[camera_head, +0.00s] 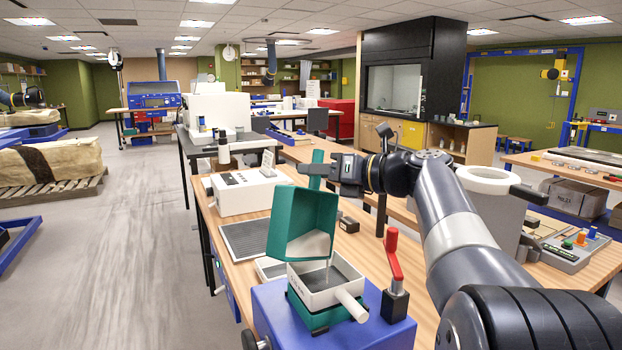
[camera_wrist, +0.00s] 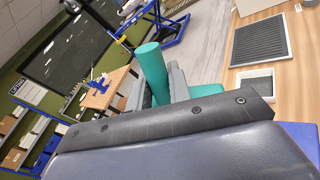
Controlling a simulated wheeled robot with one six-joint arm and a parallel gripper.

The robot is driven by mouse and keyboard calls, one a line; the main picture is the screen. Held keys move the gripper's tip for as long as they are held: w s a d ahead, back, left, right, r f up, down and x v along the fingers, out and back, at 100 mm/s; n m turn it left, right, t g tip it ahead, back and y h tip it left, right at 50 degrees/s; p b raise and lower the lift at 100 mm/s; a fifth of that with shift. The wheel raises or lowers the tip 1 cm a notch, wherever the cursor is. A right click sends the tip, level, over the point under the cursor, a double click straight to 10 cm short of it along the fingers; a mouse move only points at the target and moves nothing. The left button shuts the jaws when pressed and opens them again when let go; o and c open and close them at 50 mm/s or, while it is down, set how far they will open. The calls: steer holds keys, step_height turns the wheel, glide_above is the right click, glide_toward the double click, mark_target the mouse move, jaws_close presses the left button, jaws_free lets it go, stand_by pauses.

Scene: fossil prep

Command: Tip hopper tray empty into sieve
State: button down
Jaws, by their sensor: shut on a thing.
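The teal hopper tray (camera_head: 287,216) hangs steeply tilted above the sieve, its open side turned down and toward the camera. Pale material (camera_head: 308,246) lies at its lower edge, and a thin pale streak runs down toward the sieve. The sieve (camera_head: 345,297) has a white square rim and a white handle, and sits over a teal base on a blue machine. My gripper (camera_head: 328,170) is shut on the tray's teal handle, above and right of the sieve. In the wrist view the handle (camera_wrist: 152,66) stands between the two grey fingers (camera_wrist: 158,90). The tray's inside is partly hidden.
A white box device (camera_head: 250,193) and a dark ribbed mat (camera_head: 245,238) lie behind left on the wooden bench. A grey bin with a white ring (camera_head: 487,180) stands right, behind my arm.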

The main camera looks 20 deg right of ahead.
steer(key=s+d+f+n+t+y+b, duration=0.1)
steer(key=s+d+t+y+b, duration=0.3)
steer(key=s+b, duration=0.3)
steer(key=shift+s+d+f+y+b, duration=0.15)
steer(key=shift+s+d+y+b, duration=0.25)
steer(key=shift+b, duration=1.3)
steer(key=shift+d, duration=0.1)
steer(key=shift+w+n, duration=0.1)
steer(key=shift+n, duration=0.2)
stand_by(0.8)
